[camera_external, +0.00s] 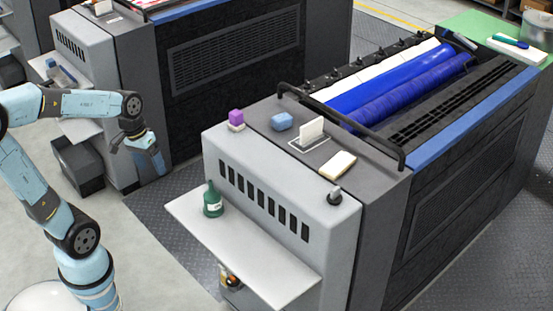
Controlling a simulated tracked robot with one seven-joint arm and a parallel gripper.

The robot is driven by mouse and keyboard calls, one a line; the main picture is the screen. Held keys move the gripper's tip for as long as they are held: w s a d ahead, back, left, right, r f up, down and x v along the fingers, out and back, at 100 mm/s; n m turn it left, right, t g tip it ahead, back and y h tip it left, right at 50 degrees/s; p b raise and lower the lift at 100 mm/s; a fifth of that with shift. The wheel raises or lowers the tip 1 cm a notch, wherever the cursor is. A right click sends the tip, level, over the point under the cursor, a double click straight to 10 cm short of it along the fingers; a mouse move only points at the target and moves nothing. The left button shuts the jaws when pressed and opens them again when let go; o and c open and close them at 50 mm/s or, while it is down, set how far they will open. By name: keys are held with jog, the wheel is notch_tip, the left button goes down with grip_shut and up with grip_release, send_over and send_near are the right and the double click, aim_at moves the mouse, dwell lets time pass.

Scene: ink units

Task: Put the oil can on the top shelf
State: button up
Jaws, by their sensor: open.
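A dark green can with a narrow top and a pale label, which looks like the oil can (213,204), stands upright on the white shelf (243,244) at the front of the near ink unit. It is near that shelf's left end. My gripper (157,168) is open and empty, pointing down in the air to the left of the can and clear of it. The exact gap between its fingers is small in this view.
Below the white shelf, partly hidden, are small orange and dark items (231,281). Much of the white shelf is bare.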

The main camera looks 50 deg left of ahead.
jog(key=s+a+r+m+t+y, duration=0.1)
jog(key=s+r+m+t+y, duration=0.1)
jog(key=s+r, duration=0.4)
jog(key=shift+s+r+m+t, duration=0.15)
jog(key=shift+r+m+t, duration=0.55)
jog(key=shift+t, duration=0.2)
